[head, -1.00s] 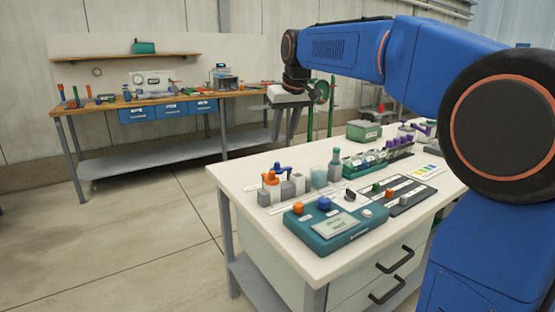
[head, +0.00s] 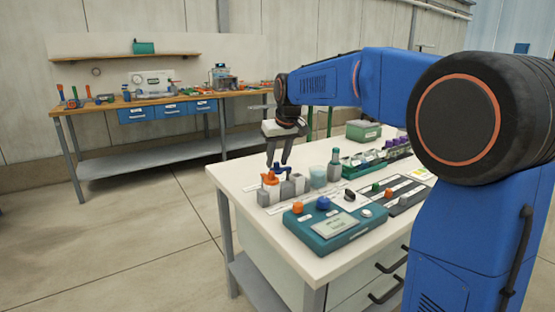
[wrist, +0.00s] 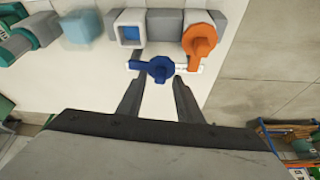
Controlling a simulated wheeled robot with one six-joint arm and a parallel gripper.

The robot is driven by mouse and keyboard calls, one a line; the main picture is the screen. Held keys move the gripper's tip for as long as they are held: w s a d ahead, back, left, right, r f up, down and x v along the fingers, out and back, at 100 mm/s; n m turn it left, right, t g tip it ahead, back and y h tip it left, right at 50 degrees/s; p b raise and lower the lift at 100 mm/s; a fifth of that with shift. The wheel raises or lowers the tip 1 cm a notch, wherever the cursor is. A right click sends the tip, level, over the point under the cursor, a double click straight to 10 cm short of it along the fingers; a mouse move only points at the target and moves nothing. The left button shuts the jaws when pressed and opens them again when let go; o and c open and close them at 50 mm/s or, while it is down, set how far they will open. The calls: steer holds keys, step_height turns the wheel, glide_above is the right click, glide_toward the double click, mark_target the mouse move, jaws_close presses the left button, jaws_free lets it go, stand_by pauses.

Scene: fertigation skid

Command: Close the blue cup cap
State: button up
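The blue cup cap (wrist: 158,69) shows in the wrist view as a round knob with an arm reaching left. In the head view the blue cap (head: 283,168) shows beside the orange cap (head: 270,178). My gripper (wrist: 159,79) is open, its two fingertips on either side of the near part of the blue cap; I cannot tell whether they touch it. In the head view my gripper (head: 278,164) points down over the cups.
A pale blue block (wrist: 80,28) stands to the left. A teal control box (head: 335,226) and a dark bottle (head: 335,165) are nearby on the white table (head: 235,180). The table edge is close.

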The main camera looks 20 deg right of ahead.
jaws_close()
steer(key=shift+s+n, duration=0.15)
steer(key=shift+n, duration=0.15)
steer(key=n, duration=0.1)
steer(key=s+d+n+y, duration=0.1)
steer(key=n, duration=0.1)
steer(key=shift+s+n+g, duration=0.1)
steer(key=shift+n+g, duration=0.2)
steer(key=n, duration=0.1)
steer(key=s+d+n+g+y, duration=0.1)
steer(key=n, duration=0.1)
steer(key=n+y, duration=0.1)
steer(key=n, duration=0.1)
steer(key=shift+s+d, duration=0.15)
steer(key=shift+d, duration=0.25)
steer(key=d+n+g, duration=0.1)
steer(key=n, duration=0.2)
steer(key=d+n+g, duration=0.1)
steer(key=n, duration=0.2)
steer(key=d+n+g, duration=0.2)
steer(key=n, duration=0.2)
steer(key=shift+n, duration=0.3)
